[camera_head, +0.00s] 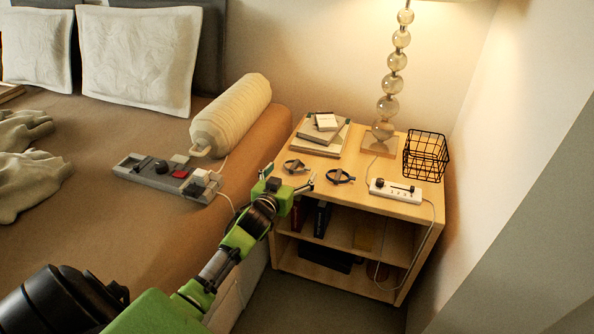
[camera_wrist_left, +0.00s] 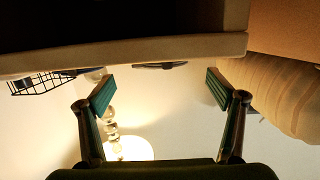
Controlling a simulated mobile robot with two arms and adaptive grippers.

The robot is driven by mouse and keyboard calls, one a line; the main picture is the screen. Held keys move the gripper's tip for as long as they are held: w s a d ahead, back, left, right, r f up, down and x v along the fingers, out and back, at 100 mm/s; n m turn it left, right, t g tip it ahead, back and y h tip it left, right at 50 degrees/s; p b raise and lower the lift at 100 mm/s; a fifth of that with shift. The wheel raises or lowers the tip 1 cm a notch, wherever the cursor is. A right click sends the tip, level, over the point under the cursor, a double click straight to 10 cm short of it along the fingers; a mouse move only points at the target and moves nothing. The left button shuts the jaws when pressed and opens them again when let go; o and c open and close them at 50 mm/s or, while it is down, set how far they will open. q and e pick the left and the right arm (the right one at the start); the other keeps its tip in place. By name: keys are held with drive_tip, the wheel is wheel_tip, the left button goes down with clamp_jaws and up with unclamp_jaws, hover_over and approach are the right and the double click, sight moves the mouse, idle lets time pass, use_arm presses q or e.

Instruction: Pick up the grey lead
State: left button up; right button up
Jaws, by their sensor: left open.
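A small coiled grey lead (camera_head: 295,166) lies on the top of the wooden nightstand (camera_head: 400,207), near its left edge. A darker coiled lead (camera_head: 340,176) lies to its right. My left gripper (camera_head: 289,177) is open and empty at the nightstand's front left edge, its fingertips close to the grey lead in the picture; I cannot tell the exact gap. In the left wrist view the open fingers (camera_wrist_left: 161,92) show with a dark flat thing (camera_wrist_left: 160,66) beyond the nightstand edge; I cannot tell which lead it is. My right gripper is not in view.
A white power strip (camera_head: 395,191), a black wire basket (camera_head: 426,156), a stack of books (camera_head: 320,137) and a glass-ball lamp (camera_head: 388,106) stand on the nightstand.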

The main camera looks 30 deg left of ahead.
sight(296, 167)
use_arm(q)
drive_tip(key=shift+b+x, duration=0.95)
drive_tip(key=shift+x, duration=2.05)
drive_tip(key=shift+f, duration=0.15)
drive_tip(key=shift+c, duration=0.4)
drive_tip(key=c, duration=1.2)
